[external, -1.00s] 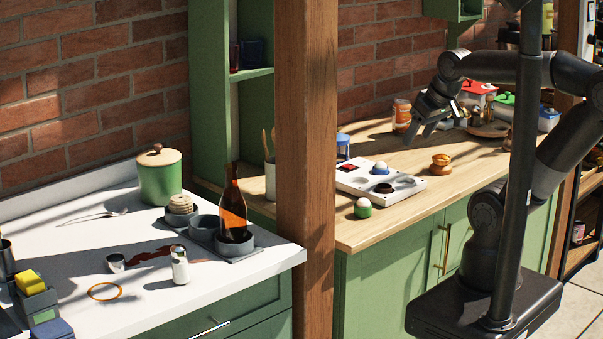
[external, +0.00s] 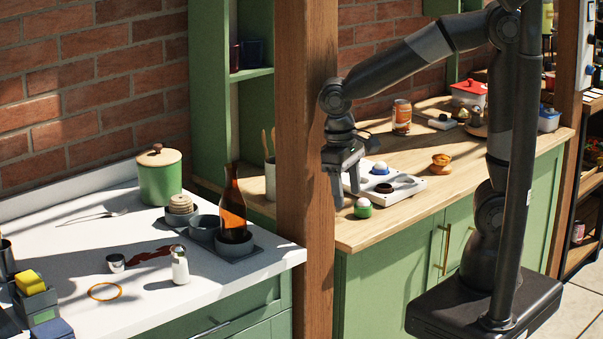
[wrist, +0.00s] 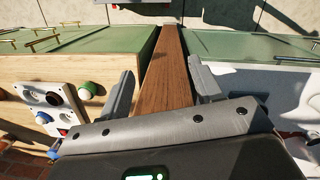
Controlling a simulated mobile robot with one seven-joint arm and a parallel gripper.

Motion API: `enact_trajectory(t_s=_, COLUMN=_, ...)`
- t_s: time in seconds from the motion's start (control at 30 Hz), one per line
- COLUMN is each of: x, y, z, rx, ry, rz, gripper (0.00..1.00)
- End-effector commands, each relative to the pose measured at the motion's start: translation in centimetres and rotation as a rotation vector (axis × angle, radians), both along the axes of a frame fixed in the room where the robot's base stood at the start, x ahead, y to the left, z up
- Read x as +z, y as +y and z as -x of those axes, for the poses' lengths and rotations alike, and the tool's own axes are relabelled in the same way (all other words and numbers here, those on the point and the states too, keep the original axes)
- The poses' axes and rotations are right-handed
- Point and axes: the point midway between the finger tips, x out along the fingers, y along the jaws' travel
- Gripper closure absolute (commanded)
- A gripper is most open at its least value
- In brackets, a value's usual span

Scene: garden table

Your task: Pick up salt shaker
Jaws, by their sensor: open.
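The salt shaker (external: 180,266) has a white body and a metal top. It stands upright on the white counter (external: 120,235) at the left in the external view, near the counter's front edge. My gripper (external: 346,196) is open and empty, pointing down beside the wooden post, well to the right of the shaker and above counter height. In the wrist view, my open fingers (wrist: 162,76) have the post between them in the picture. I cannot make out the shaker in the wrist view.
The wooden post (external: 305,170) stands between my gripper and the white counter. A brown bottle (external: 232,205) in a grey holder, a small metal cup (external: 116,262) and an orange ring (external: 104,292) are near the shaker.

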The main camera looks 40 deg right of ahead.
Motion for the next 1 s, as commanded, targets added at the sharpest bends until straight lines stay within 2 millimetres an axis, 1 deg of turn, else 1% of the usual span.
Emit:
enact_trajectory(t_s=0.03, x=-0.9, y=1.6, z=0.5, rx=0.023, ry=0.027, rz=0.025, gripper=0.41)
enact_trajectory(t_s=0.13, x=-2.0, y=4.7, z=0.8, rx=0.046, ry=0.048, rz=0.062, gripper=0.41)
enact_trajectory(t_s=0.17, x=-2.3, y=5.8, z=0.6, rx=0.051, ry=0.045, rz=0.071, gripper=0.41)
enact_trajectory(t_s=0.23, x=-2.4, y=9.0, z=-0.5, rx=0.058, ry=0.007, rz=0.075, gripper=0.41)
enact_trajectory(t_s=0.27, x=-2.3, y=10.8, z=-1.3, rx=0.056, ry=-0.023, rz=0.07, gripper=0.41)
enact_trajectory(t_s=0.3, x=-2.0, y=13.4, z=-2.6, rx=0.054, ry=-0.073, rz=0.057, gripper=0.41)
enact_trajectory(t_s=0.37, x=-1.5, y=17.2, z=-4.3, rx=0.045, ry=-0.148, rz=0.031, gripper=0.41)
enact_trajectory(t_s=0.4, x=-1.2, y=19.9, z=-5.3, rx=0.041, ry=-0.196, rz=0.01, gripper=0.41)
enact_trajectory(t_s=0.47, x=-0.7, y=23.7, z=-6.3, rx=0.033, ry=-0.263, rz=-0.022, gripper=0.41)
enact_trajectory(t_s=0.5, x=-0.4, y=26.0, z=-6.9, rx=0.029, ry=-0.304, rz=-0.043, gripper=0.41)
enact_trajectory(t_s=0.6, x=0.3, y=31.1, z=-7.5, rx=0.021, ry=-0.388, rz=-0.098, gripper=0.41)
enact_trajectory(t_s=0.63, x=0.5, y=32.3, z=-7.6, rx=0.019, ry=-0.408, rz=-0.113, gripper=0.41)
enact_trajectory(t_s=0.7, x=0.9, y=34.6, z=-7.7, rx=0.015, ry=-0.444, rz=-0.141, gripper=0.41)
enact_trajectory(t_s=0.8, x=1.2, y=36.4, z=-7.7, rx=0.011, ry=-0.474, rz=-0.166, gripper=0.41)
enact_trajectory(t_s=0.9, x=1.0, y=37.0, z=-7.9, rx=0.007, ry=-0.484, rz=-0.173, gripper=0.41)
enact_trajectory(t_s=1.0, x=-0.1, y=37.0, z=-8.3, rx=0.007, ry=-0.483, rz=-0.172, gripper=0.41)
